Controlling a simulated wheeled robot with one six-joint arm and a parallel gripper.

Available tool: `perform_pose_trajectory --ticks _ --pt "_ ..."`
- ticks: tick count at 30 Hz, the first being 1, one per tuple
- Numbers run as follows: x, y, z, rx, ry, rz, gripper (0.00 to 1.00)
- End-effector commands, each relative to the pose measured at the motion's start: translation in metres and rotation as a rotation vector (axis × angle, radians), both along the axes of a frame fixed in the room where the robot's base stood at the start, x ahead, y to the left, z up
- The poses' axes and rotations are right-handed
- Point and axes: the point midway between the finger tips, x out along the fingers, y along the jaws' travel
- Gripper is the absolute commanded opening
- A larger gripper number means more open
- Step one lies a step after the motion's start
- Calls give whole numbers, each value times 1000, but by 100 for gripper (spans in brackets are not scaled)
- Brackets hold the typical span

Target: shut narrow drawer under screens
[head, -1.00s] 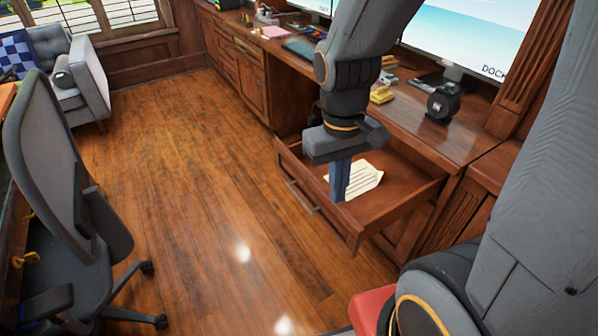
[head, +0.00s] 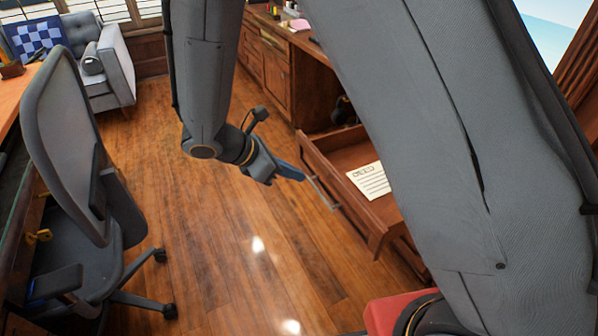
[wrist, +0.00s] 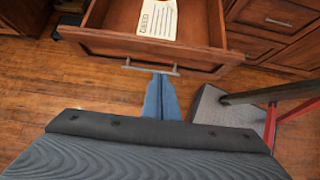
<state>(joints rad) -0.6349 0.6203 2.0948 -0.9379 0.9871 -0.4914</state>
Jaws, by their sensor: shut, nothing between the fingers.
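The narrow drawer (head: 352,210) under the desk is pulled well out. A paper (head: 369,181) headed "DEED" lies flat inside it. Its metal bar handle (head: 322,192) runs along the front face. My gripper (head: 300,176) is shut and empty, just in front of the drawer, with its blue fingertips close to the handle. In the wrist view the fingers (wrist: 162,92) point at the drawer front (wrist: 190,52), just below the handle (wrist: 150,67). I cannot tell whether they touch it. My arm hides most of the screens and the drawer's right side in the head view.
A grey office chair (head: 75,150) stands on the left. A grey armchair (head: 105,72) is at the back left. More desk cabinets (head: 285,75) line the wall behind the drawer. The wooden floor (head: 200,230) between chair and drawer is clear.

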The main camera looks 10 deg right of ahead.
Motion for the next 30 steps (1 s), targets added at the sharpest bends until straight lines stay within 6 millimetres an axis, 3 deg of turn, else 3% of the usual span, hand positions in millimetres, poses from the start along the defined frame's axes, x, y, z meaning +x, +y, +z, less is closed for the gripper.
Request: perform_pose_trajectory --ticks 11,19,30 --pt "15 -52 -53 0 4 -6 0" --pt "26 -83 -52 1 0 -4 0" --pt "28 -89 -52 2 0 -4 0"
